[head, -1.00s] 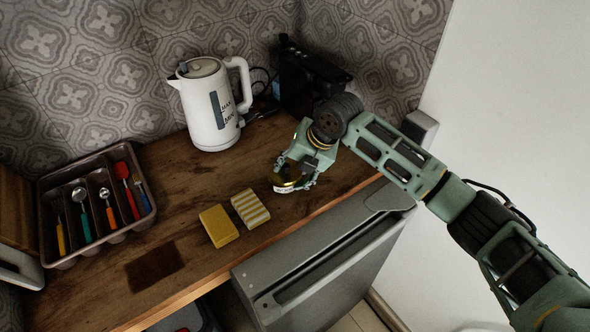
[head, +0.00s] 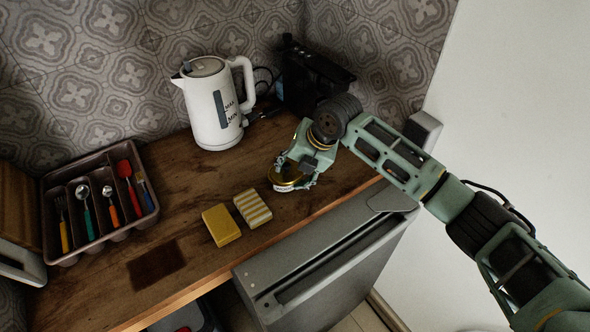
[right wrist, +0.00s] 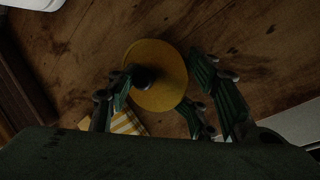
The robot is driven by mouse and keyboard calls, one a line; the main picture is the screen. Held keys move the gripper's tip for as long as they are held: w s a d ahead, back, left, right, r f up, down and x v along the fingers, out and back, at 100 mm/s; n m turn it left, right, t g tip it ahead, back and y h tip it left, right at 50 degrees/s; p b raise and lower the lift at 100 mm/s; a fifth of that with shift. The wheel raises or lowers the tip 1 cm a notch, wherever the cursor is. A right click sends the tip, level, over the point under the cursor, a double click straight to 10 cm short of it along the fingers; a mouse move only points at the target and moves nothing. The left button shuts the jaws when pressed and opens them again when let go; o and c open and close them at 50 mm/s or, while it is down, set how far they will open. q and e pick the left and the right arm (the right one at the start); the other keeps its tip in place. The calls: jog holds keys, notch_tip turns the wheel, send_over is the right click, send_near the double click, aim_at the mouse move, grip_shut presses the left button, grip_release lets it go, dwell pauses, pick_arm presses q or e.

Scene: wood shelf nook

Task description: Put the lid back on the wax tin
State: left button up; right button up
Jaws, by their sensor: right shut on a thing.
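The gold round lid (head: 290,172) is at my right gripper (head: 294,180), near the counter's front edge. In the right wrist view the lid (right wrist: 158,72) is a flat gold disc with a dark round spot, between the fingers (right wrist: 165,90). My right gripper is shut on the lid. The wax tin's pale lettered side (head: 284,188) shows just below the lid in the head view. The fingers hide much of both, and I cannot tell whether the lid sits fully on the tin. My left gripper is not in view.
A yellow block (head: 221,225) and a striped block (head: 252,208) lie left of the gripper. A white kettle (head: 208,110), a black appliance (head: 308,80) and a cutlery tray (head: 152,217) stand farther off. A dark square patch (head: 156,263) marks the counter. Bare wood lies before the kettle.

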jog(key=shift+s+a+f, duration=0.1)
jog(key=shift+s+f, duration=0.15)
jog(key=shift+f, duration=0.3)
jog(key=shift+c, duration=0.2)
jog(key=o, duration=1.2)
jog(key=shift+c, duration=0.2)
jog(key=o, duration=0.6)
jog(key=shift+w+a, duration=0.2)
jog(key=shift+w, duration=0.15)
jog(key=shift+c, duration=0.2)
jog(key=shift+o, duration=0.5)
jog(key=shift+r, duration=0.1)
jog(key=shift+d, duration=0.1)
jog(key=shift+o, duration=0.5)
jog(key=shift+r, duration=0.1)
jog(key=o, duration=0.4)
jog(key=shift+r, duration=0.15)
